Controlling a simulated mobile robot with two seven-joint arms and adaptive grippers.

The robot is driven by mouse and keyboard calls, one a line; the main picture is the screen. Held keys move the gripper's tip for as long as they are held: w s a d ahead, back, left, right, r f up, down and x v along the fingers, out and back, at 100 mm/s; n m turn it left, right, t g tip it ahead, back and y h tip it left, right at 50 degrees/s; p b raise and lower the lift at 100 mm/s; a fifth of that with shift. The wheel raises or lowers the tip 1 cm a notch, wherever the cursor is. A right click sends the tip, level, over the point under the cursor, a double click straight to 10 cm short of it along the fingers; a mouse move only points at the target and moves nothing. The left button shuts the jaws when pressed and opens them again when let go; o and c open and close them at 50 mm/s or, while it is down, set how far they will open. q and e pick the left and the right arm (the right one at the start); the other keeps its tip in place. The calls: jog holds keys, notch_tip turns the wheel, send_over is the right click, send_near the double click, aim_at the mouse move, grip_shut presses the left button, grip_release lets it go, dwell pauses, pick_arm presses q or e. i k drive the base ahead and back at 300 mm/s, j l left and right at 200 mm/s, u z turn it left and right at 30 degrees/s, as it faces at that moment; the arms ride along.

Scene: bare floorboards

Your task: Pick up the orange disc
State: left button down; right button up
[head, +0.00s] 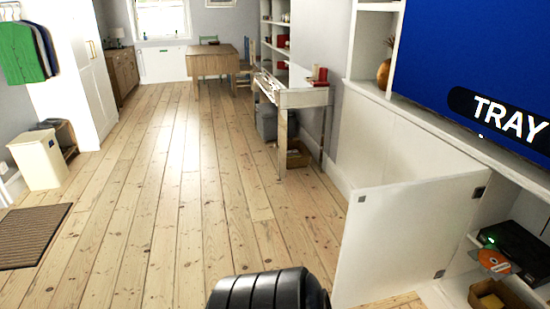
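The orange disc (494,260) is at the lower right of the head view, in the low open cabinet. It lies at the front of a black disc player (515,246) with a small green light. It seems to rest on the player's tray, but it is too small to be sure. Neither of my grippers shows in this view. A black, rounded part of my own body shows at the bottom middle, well to the left of the disc.
An open white cabinet door (405,238) stands out into the room, left of the disc. A brown box (492,297) sits below the player. A blue screen (480,65) reading "TRAY" hangs above. A white desk (300,97) stands farther back. The floorboards (170,200) are mostly clear.

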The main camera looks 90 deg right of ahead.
aim_at(493, 260)
jog(key=z, duration=3.95)
jog(key=l+z, duration=0.2)
jog(key=l, duration=0.4)
jog(key=i+l+z, duration=0.25)
jog(key=l, duration=0.3)
jog(key=k, duration=0.1)
